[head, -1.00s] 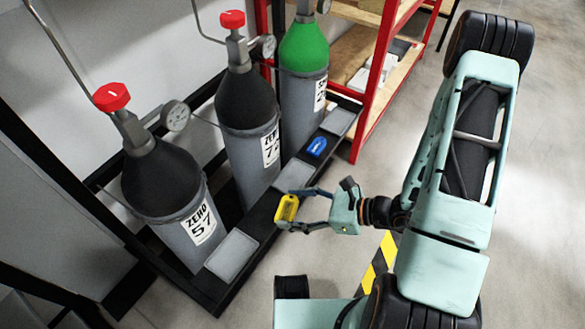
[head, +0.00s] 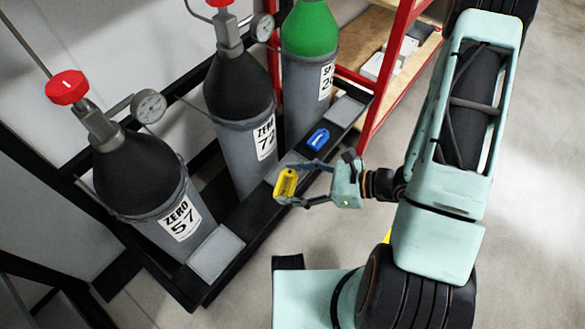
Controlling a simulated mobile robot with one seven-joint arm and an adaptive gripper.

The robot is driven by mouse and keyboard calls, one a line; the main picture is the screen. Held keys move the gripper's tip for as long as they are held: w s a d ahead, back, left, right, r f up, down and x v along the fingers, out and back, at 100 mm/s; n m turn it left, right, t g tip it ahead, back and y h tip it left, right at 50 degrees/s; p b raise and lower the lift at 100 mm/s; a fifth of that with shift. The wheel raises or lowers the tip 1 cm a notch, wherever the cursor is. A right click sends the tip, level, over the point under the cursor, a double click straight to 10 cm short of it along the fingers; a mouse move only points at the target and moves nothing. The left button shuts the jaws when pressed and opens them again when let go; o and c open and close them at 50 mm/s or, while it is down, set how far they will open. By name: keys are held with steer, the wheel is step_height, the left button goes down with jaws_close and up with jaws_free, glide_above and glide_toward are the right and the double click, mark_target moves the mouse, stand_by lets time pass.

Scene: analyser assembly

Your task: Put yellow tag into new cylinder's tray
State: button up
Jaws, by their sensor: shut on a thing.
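My gripper (head: 297,184) is shut on the yellow tag (head: 286,183) and holds it by its sides, in front of the rack. In the picture the tag overlaps the near edge of the middle tray (head: 291,166), below the ZERO 72 cylinder (head: 243,125); how high it is above the tray I cannot tell. The ZERO 57 cylinder (head: 150,190) stands at the left with an empty grey tray (head: 216,254) in front. The green-topped cylinder (head: 309,75) stands at the back right with its own tray (head: 345,110). A blue tag (head: 318,139) lies between that tray and the middle one.
A black rack frame (head: 250,210) holds the cylinders and trays. A red-framed shelf (head: 388,75) with boxes stands behind at the right. Red valve knobs (head: 67,87) and gauges (head: 148,106) stick out above the cylinders. The floor (head: 530,230) at the right is clear.

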steer(key=w+f+b, duration=0.1)
steer(key=w+f, duration=0.1)
steer(key=w, duration=0.1)
steer(key=w+f+b, duration=0.1)
steer(key=w+f, duration=0.2)
steer(key=w, duration=0.1)
steer(key=w+f+b, duration=0.1)
steer(key=w+f, duration=0.2)
steer(key=shift+w+d, duration=0.3)
steer(key=shift+w, duration=0.05)
steer(key=shift+w+f+b, duration=0.2)
steer(key=shift+f+b, duration=0.15)
steer(key=shift+w+f+b, duration=0.2)
steer(key=shift+f+b, duration=0.3)
steer(key=shift+f, duration=1.1)
steer(key=shift+f, duration=0.2)
steer(key=o, duration=1.1)
steer(key=shift+r, duration=0.1)
